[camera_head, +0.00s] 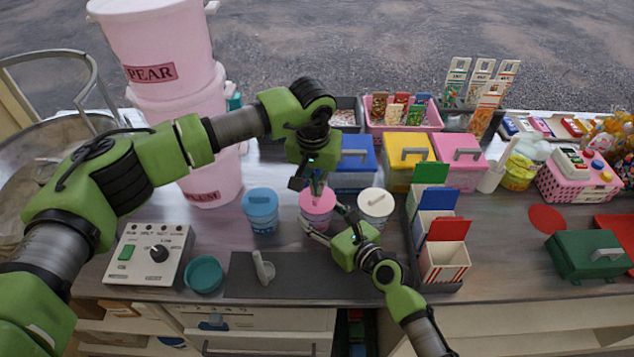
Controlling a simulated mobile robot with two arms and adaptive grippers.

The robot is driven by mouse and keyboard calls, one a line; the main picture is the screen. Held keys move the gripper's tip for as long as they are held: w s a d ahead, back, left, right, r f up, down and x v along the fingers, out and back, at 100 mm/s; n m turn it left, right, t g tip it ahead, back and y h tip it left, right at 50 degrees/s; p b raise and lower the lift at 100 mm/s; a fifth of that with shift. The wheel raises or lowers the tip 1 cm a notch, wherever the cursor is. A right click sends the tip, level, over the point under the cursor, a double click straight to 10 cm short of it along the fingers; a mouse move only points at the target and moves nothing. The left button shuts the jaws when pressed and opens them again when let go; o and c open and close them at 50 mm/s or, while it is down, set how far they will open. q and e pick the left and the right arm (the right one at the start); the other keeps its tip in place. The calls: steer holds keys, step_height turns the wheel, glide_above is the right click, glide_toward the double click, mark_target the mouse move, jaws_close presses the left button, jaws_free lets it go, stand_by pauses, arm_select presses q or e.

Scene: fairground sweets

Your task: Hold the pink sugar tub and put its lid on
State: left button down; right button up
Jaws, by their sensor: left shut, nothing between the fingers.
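The pink sugar tub (318,206) stands on the counter between a blue tub and a white tub. Its round top is pink; the fingers in front hide whether this is a separate lid and how it sits. My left gripper (317,186) reaches down from above, shut and empty, with its fingertips just over the tub's top. I cannot tell if they touch it. My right gripper (322,221) comes from the front right, its two fingers on either side of the tub and seemingly against its wall.
The blue tub (261,212) and white tub (375,204) stand close on either side. A rack of coloured cartons (443,250) is right of my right arm. A control box (150,255), a teal bowl (203,274) and a scoop on a dark mat (240,287) lie left and in front.

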arm_select(q)
steer(key=shift+r, duration=0.1)
arm_select(e)
steer(key=shift+w+r, duration=0.1)
steer(key=shift+r, duration=0.1)
arm_select(q)
steer(key=shift+r, duration=2.7)
steer(key=shift+f, duration=0.2)
arm_select(e)
steer(key=shift+f, duration=0.25)
arm_select(q)
steer(key=shift+f+b, duration=0.2)
steer(key=shift+b, duration=0.15)
arm_select(e)
steer(key=shift+f, duration=0.25)
steer(key=o, duration=1)
steer(key=shift+s+f, duration=0.2)
steer(key=shift+f, duration=0.1)
steer(key=v, duration=1.2)
steer(key=shift+r, duration=0.25)
